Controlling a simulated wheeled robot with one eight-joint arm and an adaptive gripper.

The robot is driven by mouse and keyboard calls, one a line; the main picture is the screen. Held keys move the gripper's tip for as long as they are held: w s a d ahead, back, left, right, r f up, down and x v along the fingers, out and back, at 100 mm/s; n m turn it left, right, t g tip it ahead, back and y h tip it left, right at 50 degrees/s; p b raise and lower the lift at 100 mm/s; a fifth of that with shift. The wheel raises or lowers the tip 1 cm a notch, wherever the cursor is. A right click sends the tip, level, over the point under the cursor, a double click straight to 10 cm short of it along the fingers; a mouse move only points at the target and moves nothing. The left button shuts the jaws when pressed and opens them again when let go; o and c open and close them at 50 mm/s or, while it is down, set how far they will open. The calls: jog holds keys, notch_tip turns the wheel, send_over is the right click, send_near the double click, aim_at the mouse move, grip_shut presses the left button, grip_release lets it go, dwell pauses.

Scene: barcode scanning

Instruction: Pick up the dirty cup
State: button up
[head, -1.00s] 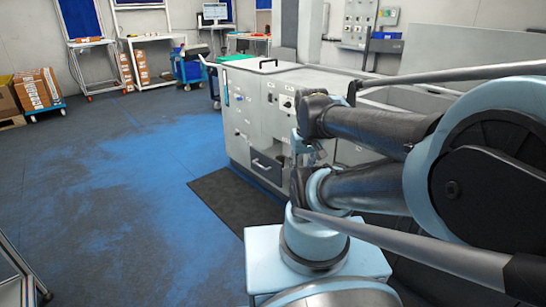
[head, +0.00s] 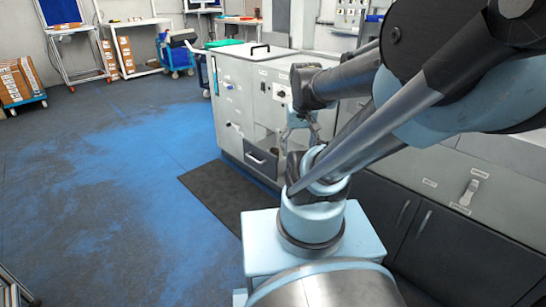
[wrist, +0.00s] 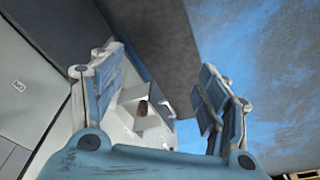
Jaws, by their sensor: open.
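I cannot pick out the dirty cup for certain. A small brown item (head: 273,150) sits in a lower opening of the light grey machine (head: 232,105) in the head view, too small to identify. In the wrist view my gripper (wrist: 160,60) is open, its two fingers apart with nothing held. Beyond the fingers, a pale, box-like shape with a small brownish spot (wrist: 143,107) shows low between them; I cannot tell what it is. In the head view my gripper (head: 312,125) hangs in front of the machine, partly hidden by my arm.
A dark mat (head: 222,195) lies on the floor before the machine. Dark-fronted cabinets (head: 440,240) stand at the right. Carts and boxes (head: 25,80) line the back left. The blue-grey floor (head: 100,200) at the left is clear.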

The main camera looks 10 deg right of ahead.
jog(key=w+r+m, duration=0.1)
jog(key=w+r, duration=0.2)
jog(key=w, duration=0.4)
jog(key=w+r+m, duration=0.2)
jog(key=w+r, duration=0.1)
jog(key=w, duration=0.4)
jog(key=m+g+h, duration=0.1)
jog(key=m, duration=0.6)
send_over(275, 151)
jog(key=s+a, duration=0.1)
jog(key=s, duration=0.1)
notch_tip(275, 151, down, 37)
jog(key=shift+s+d+f, duration=0.1)
jog(key=shift+f, duration=1.3)
jog(key=shift+s+d+f, duration=0.1)
jog(key=shift+f, duration=1.25)
jog(key=c, duration=1.2)
